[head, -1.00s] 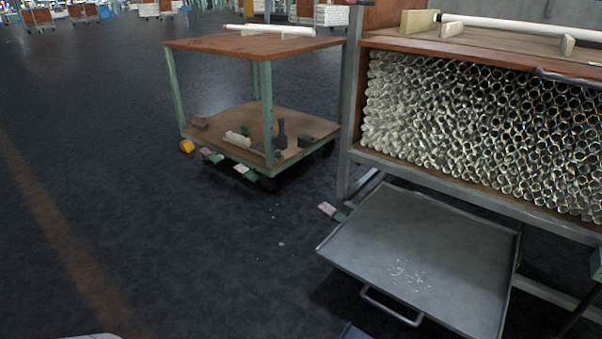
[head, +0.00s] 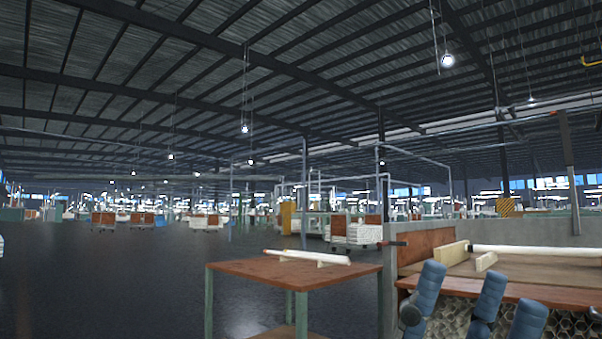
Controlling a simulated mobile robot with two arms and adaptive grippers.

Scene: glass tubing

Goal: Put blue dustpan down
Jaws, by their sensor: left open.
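My left gripper (head: 483,288) shows at the lower right, with blue padded fingers pointing up. The fingers are spread apart and nothing shows between them. They stand in front of the rack of glass tubes (head: 456,317). The blue dustpan is not visible in the head view, and the floor close to me is out of the picture. My right gripper is not in view.
A wooden-topped cart (head: 300,277) with green legs stands left of the rack, with a white tube (head: 308,257) on top. Another white tube (head: 530,251) lies on the rack's top. Open dark floor (head: 120,280) extends left. Other carts stand far back.

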